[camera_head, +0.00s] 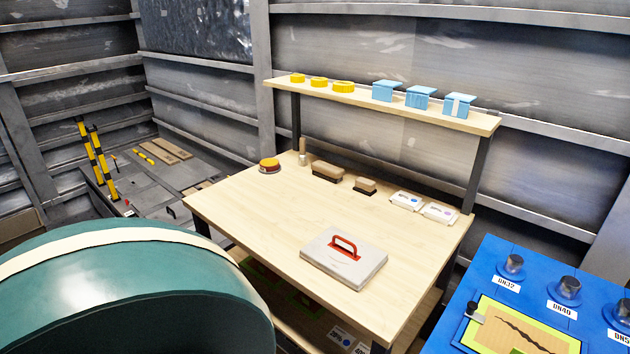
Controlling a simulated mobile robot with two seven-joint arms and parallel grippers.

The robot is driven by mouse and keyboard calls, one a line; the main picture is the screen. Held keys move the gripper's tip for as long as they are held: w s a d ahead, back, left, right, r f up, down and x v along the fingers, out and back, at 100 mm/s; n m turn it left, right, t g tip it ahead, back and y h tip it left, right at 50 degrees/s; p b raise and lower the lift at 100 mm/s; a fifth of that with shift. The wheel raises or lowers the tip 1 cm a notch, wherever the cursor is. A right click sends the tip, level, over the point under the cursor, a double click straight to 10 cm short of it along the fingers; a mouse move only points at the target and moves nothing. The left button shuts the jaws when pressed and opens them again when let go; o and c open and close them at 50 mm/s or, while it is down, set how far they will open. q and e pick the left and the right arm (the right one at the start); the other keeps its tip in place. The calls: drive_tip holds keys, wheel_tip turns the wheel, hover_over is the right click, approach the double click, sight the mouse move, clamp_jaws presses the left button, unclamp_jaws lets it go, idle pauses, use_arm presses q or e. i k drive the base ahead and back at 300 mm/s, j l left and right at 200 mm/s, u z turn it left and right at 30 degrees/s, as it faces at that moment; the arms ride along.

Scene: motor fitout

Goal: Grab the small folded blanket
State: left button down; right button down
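I cannot make out a small folded blanket for certain in the head view. Two flat white packets with labels, a left one (406,201) and a right one (439,213), lie at the back right of the wooden table (265,205). Under the tabletop, a lower shelf holds dark green and brown items and white labelled items (341,336), partly hidden by the table edge. Neither of my grippers is in view.
A white case with a red handle (343,262) lies on the table. Brushes (328,171) stand behind it. A raised shelf (400,107) holds yellow rolls and light blue boxes (420,97). A large teal rounded body (130,295) fills the lower left; a blue panel (480,270) stands right.

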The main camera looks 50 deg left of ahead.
sight(345, 257)
drive_tip(key=u, duration=1.5)
drive_tip(key=i+j, duration=0.3)
drive_tip(key=i+j+z, duration=0.1)
drive_tip(key=z, duration=0.25)
drive_tip(key=j+z, duration=0.2)
drive_tip(key=z, duration=0.15)
drive_tip(key=i+j+z, duration=0.1)
drive_tip(key=z, duration=0.25)
drive_tip(key=j, duration=0.1)
